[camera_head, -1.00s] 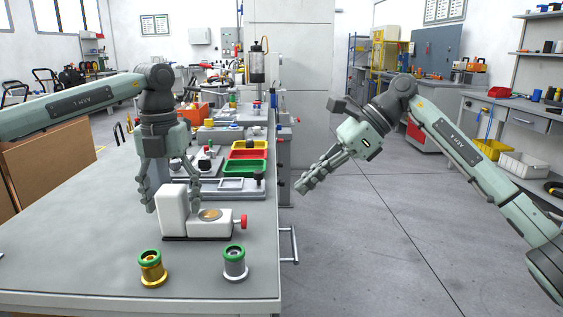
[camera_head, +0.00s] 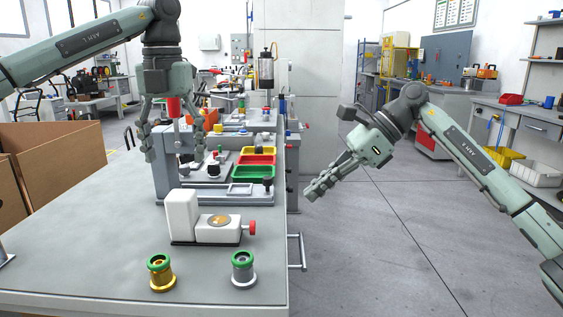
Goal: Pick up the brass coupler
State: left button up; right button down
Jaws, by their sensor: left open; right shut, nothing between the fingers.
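The brass coupler (camera_head: 162,274) stands upright near the front edge of the table. It is gold with a green ring on top. A similar silver coupler (camera_head: 243,270) with a green ring stands to its right. My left gripper (camera_head: 172,157) is open and empty, pointing down, raised above the table behind the white fixture and well beyond the brass coupler. My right gripper (camera_head: 310,194) is shut and empty, out past the table's right edge over the floor.
A white fixture (camera_head: 184,214) with a red knob (camera_head: 250,227) stands behind the couplers. Green, red and yellow trays (camera_head: 252,172) and test stations stand farther back. The grey tabletop (camera_head: 90,240) left of the couplers is clear. A cardboard box (camera_head: 62,158) is at the left.

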aim_at(162, 280)
jog(key=l, duration=3)
